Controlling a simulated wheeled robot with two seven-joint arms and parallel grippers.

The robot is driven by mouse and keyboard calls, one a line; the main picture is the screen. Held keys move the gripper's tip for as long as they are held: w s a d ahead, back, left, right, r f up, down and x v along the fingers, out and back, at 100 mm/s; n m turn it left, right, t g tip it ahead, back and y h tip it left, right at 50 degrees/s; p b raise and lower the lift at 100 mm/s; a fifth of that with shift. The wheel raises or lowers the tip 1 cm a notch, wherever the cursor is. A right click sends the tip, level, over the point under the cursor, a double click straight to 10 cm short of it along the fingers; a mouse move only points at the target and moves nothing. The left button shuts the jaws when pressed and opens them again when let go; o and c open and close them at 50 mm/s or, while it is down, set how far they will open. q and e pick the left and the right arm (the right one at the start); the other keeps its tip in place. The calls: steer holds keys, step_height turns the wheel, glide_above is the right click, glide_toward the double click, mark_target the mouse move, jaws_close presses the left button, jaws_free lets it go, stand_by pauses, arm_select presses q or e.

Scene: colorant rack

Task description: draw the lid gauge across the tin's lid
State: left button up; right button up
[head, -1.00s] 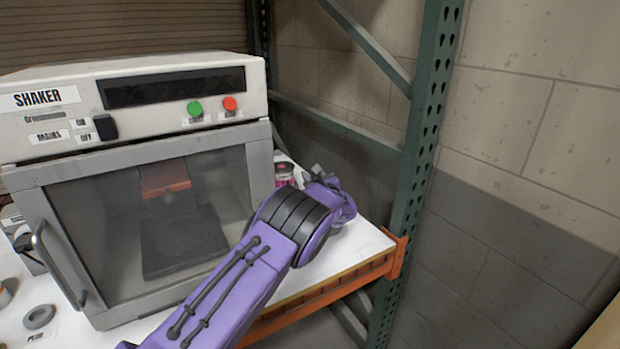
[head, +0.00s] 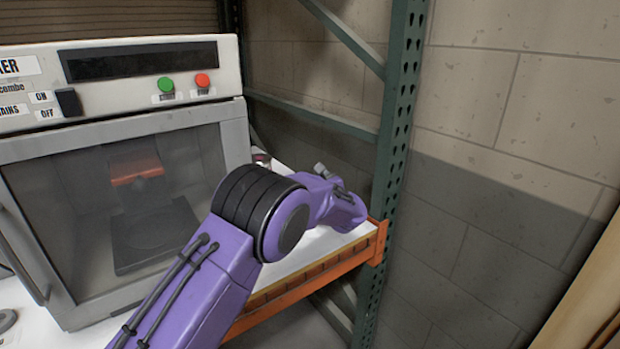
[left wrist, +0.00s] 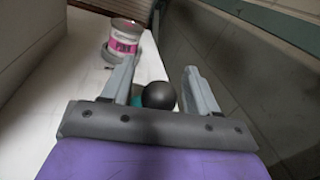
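In the left wrist view, a white tin with a pink label (left wrist: 126,38) stands upright on the white shelf, ahead of my left gripper and to its left. In the head view only a small part of the tin (head: 261,158) shows behind my arm. My left gripper (left wrist: 160,64) has its two grey fingers apart. A dark round knob (left wrist: 159,95) shows between them, with a bit of teal beside it; it may be part of the lid gauge, which I cannot make out otherwise. Gaps show beside the knob, and I see no clear finger contact. My right gripper is not in view.
The shaker (head: 120,180), with a closed glass door, stands at the left. A green rack upright (head: 392,150) and an orange beam (head: 310,280) bound the shelf's right end. A roll-like grey object (left wrist: 107,55) lies beside the tin. A block wall stands behind the rack.

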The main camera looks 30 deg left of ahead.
arm_select(q)
steer(key=b+v, duration=0.3)
steer(key=v, duration=0.7)
steer(key=shift+s+d, duration=0.2)
